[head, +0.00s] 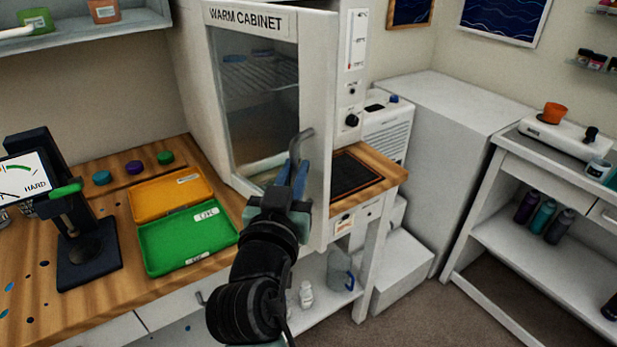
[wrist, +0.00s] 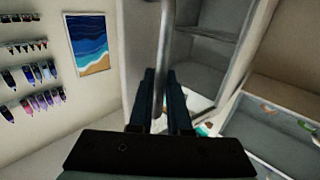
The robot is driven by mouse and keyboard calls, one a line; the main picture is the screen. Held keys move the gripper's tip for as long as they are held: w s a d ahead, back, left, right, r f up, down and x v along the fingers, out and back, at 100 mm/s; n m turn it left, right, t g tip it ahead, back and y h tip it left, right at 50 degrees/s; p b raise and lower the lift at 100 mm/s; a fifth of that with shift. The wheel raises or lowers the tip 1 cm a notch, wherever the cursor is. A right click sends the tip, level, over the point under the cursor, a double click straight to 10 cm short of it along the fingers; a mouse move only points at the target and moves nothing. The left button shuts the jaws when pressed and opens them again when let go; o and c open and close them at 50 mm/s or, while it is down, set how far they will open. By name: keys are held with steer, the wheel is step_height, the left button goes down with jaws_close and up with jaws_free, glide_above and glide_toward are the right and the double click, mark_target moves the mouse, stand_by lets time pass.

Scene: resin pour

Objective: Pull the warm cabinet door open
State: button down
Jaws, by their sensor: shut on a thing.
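The warm cabinet (head: 187,75) stands at the back of the wooden bench. Its white-framed glass door (head: 317,100) appears ajar, with its right edge standing out towards me past the control panel. The grey bar handle (head: 303,134) is on the door's right frame. My gripper (head: 294,172) is shut on the handle. In the wrist view the handle (wrist: 164,45) runs between the two dark fingers of my gripper (wrist: 160,85). Wire shelves (head: 258,75) show through the glass. My gripper and arm hide the door's lower part.
An orange tray (head: 170,198) and a green tray (head: 180,238) lie on the bench left of my arm, near a dark gauge stand (head: 88,262). A dark mat (head: 350,175) lies right of the door. Open floor (head: 415,312) shows at the right.

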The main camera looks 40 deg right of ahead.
steer(key=shift+m+g+h, duration=0.6)
steer(key=shift+g, duration=0.1)
steer(key=shift+w+a+r+b, duration=0.1)
steer(key=shift+w+a+b, duration=0.05)
steer(key=shift+a+b, duration=0.8)
steer(key=shift+w+a+r+b, duration=0.15)
steer(key=shift+a+b, duration=0.45)
steer(key=shift+a, duration=0.55)
steer(key=shift+f, duration=0.1)
steer(key=c, duration=1.3)
jaws_free()
steer(key=shift+o, duration=0.8)
steer(key=shift+w+f, duration=0.1)
steer(key=shift+w, duration=0.05)
steer(key=shift+d, duration=0.1)
